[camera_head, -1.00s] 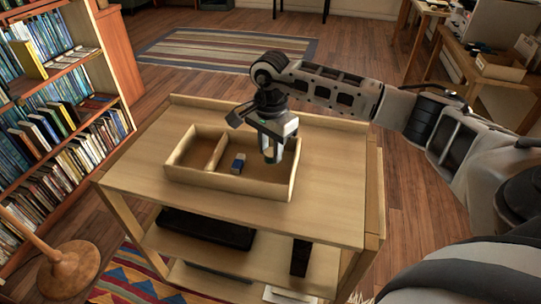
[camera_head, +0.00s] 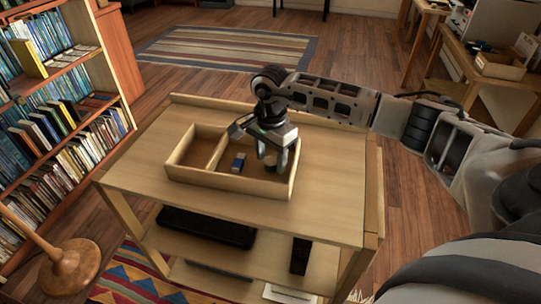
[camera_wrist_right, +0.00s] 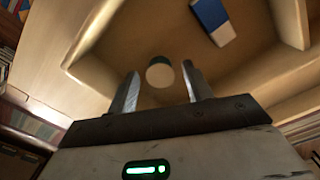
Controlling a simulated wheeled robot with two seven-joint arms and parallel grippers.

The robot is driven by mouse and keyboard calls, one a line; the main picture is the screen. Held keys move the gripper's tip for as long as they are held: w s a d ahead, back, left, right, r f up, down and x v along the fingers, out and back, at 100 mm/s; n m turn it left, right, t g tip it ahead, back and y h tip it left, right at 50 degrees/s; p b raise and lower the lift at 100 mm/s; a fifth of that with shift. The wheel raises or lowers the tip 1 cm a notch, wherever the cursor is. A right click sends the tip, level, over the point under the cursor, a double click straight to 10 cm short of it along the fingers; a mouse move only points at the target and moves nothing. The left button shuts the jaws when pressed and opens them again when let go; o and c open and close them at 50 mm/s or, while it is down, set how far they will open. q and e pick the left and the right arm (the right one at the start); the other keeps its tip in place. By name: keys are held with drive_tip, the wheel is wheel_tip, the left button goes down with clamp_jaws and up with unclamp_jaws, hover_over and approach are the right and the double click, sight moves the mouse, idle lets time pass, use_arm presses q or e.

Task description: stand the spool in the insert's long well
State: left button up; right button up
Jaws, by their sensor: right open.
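The insert (camera_head: 230,184) is a pale wooden tray on the cart top, split by a divider into a small left well and a long right well. The spool (camera_head: 270,163) is in the long well near its right end, partly hidden by my right gripper. In the right wrist view the spool (camera_wrist_right: 160,74) shows a round cream end with a dark green edge, seemingly upright. My right gripper (camera_head: 272,157) is open above the long well. Its fingers (camera_wrist_right: 159,88) are on either side of the spool, with gaps visible. My left gripper is not in view.
A blue and white block (camera_head: 239,163), like an eraser, lies in the long well left of the spool; it also shows in the wrist view (camera_wrist_right: 213,20). The insert's walls and divider (camera_head: 217,152) rise around it. The cart top (camera_head: 330,190) is clear to the right.

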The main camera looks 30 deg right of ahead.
sight(271, 161)
wheel_tip(271, 161, up, 12)
drive_tip(key=s+a+f+g+y, duration=0.1)
drive_tip(key=s+a+f+y, duration=0.15)
drive_tip(key=a, duration=0.35)
drive_tip(key=s+a+f+m+y, duration=0.1)
drive_tip(key=a+f+y, duration=0.15)
drive_tip(key=a, duration=0.35)
drive_tip(key=s+a+f+g+y, duration=0.1)
drive_tip(key=s+a+y, duration=0.15)
drive_tip(key=a, duration=0.35)
drive_tip(key=s+a+r+m+t+y, duration=0.3)
drive_tip(key=a+r+m+t+y, duration=0.3)
drive_tip(key=a+m+y, duration=0.7)
drive_tip(key=w+d+f+m+t+h, duration=0.1)
drive_tip(key=d+f+m+t+h, duration=0.45)
drive_tip(key=m, duration=0.95)
drive_tip(key=w+d+f+m+t+h, duration=0.1)
drive_tip(key=d+f+m+t+h, duration=0.2)
drive_tip(key=d+m+t+h, duration=0.75)
drive_tip(key=s+a+f+m+g+h, duration=0.1)
drive_tip(key=s+f+m+g, duration=0.8)
drive_tip(key=s+f+m, duration=0.2)
wheel_tip(271, 161, down, 2)
drive_tip(key=m+b, duration=0.1)
drive_tip(key=m, duration=0.3)
drive_tip(key=shift+a+f, duration=0.15)
drive_tip(key=shift+f, duration=0.05)
